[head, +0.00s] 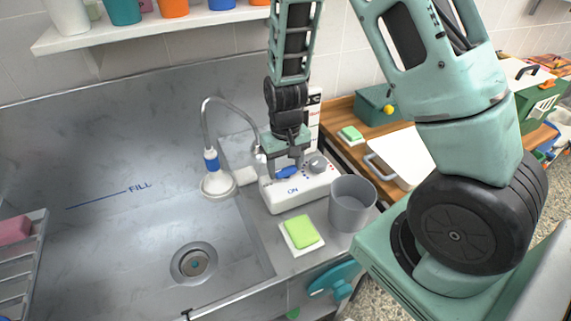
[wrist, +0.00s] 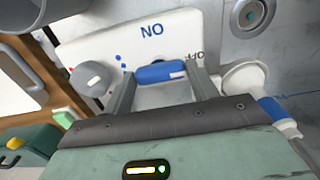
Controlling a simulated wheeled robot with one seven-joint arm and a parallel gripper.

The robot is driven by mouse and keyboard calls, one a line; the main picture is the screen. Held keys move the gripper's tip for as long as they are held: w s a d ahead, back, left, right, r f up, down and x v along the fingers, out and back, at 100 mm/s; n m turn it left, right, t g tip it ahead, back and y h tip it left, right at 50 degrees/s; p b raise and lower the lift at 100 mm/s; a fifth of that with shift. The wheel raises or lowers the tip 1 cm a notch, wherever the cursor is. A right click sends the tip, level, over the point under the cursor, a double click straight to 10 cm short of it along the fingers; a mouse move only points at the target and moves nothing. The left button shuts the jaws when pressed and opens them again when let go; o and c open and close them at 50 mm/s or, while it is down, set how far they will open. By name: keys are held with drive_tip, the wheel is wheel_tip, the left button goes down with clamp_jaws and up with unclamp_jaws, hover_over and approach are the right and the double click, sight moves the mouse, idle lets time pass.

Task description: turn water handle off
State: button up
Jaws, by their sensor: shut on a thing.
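The blue water handle (head: 287,172) sits on a white control box (head: 312,190) at the right side of the sink. My gripper (head: 285,166) reaches down over the box and is shut on the handle. In the wrist view the blue handle (wrist: 160,72) lies between my two fingers (wrist: 160,86), running across the picture. The word ON shows above it and OFF, partly hidden by a finger, shows to its right. I cannot tell exactly which mark the handle points at.
A grey knob (head: 317,163) is on the same box, right of the handle. A grey cup (head: 352,203) and a green sponge (head: 300,232) stand close in front. A hose with a white and blue nozzle (head: 213,172) is to the left. The sink basin (head: 130,225) is clear.

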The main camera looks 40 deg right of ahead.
sight(285, 169)
drive_tip(key=shift+w, duration=0.1)
idle(0.4)
drive_tip(key=o, duration=1)
wheel_tip(285, 169, up, 18)
drive_tip(key=b, duration=0.1)
drive_tip(key=shift+f, duration=0.25)
drive_tip(key=s+a+f+n+b, duration=0.2)
drive_tip(key=s+a+n, duration=0.8)
drive_tip(key=s+a, duration=0.8)
drive_tip(key=shift+s+a+f+y, duration=0.3)
drive_tip(key=shift+s+f, duration=0.3)
drive_tip(key=shift+s, duration=0.55)
